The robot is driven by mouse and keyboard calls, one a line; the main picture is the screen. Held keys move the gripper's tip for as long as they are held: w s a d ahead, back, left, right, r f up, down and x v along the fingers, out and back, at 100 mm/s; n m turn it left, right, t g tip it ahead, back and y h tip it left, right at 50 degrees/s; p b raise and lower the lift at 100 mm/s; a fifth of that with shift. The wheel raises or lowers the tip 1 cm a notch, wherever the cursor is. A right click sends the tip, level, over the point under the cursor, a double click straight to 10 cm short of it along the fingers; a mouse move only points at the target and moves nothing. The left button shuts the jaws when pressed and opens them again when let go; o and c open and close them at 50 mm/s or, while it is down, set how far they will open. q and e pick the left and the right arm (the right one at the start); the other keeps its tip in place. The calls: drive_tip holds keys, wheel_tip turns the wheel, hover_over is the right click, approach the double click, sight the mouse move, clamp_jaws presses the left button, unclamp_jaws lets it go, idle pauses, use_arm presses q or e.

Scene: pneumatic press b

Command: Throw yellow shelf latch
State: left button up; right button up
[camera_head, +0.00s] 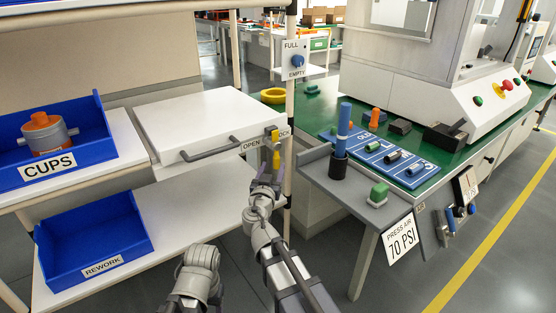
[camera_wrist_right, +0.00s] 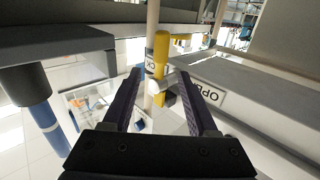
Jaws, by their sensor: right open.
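The yellow shelf latch (camera_head: 275,135) sits at the shelf's front right corner post, between the OPEN (camera_head: 251,145) and partly covered LOCK labels. Its handle points roughly up and down. My right gripper (camera_head: 266,183) is just below and in front of it, open and empty. In the right wrist view the latch (camera_wrist_right: 161,48) stands upright between and beyond the two spread fingers of the right gripper (camera_wrist_right: 160,76). A pale pivot piece (camera_wrist_right: 174,78) shows at its middle. I cannot tell whether a finger touches it. My left gripper is not in view.
A white shelf drawer (camera_head: 200,115) with a grey handle (camera_head: 210,150) is left of the latch. The post carries a FULL/EMPTY dial (camera_head: 297,61). A grey side tray (camera_head: 335,200) with a dark cup and blue cylinder stands close right. Blue CUPS (camera_head: 85,150) and REWORK (camera_head: 95,235) bins are left.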

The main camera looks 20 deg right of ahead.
sight(276, 158)
drive_tip(key=x, duration=0.7)
drive_tip(key=shift+w+d, duration=0.1)
drive_tip(key=shift+w, duration=0.1)
clamp_jaws()
idle(1.2)
